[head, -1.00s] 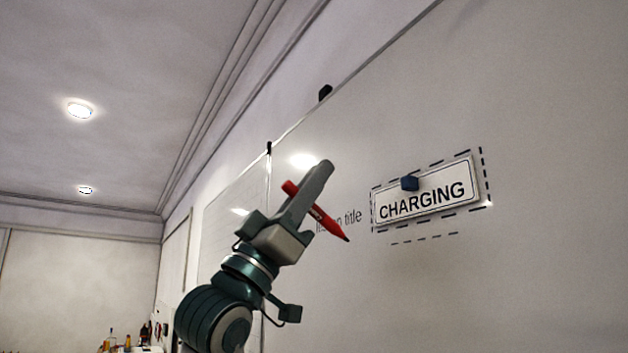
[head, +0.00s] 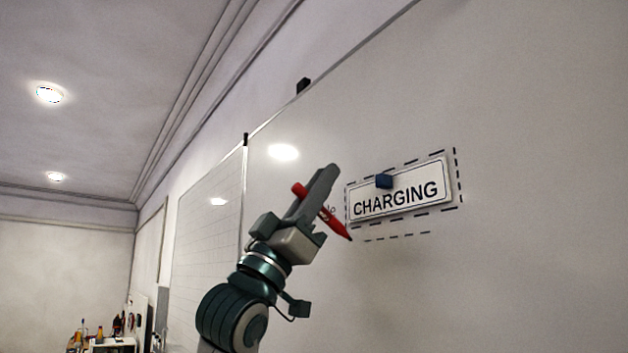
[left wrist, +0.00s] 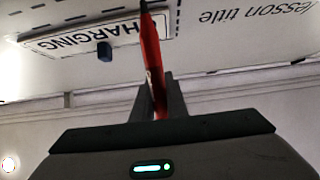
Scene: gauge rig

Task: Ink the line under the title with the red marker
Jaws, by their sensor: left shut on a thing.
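My left gripper (head: 316,205) is shut on the red marker (head: 337,222), whose dark tip points down and right toward the whiteboard (head: 520,200). The marker also shows in the left wrist view (left wrist: 151,50), its tip at the top edge of that picture. In the head view the tip is near the left end of a dashed line (head: 395,237) below the "CHARGING" sign (head: 396,204). I cannot tell whether the tip touches the board. My right gripper is not in view.
The sign sits inside a dashed outline with a blue magnet (head: 384,181) on it. A gridded panel (head: 208,225) is left of the whiteboard. Bottles (head: 76,340) stand far off at lower left. The board right of the sign is clear.

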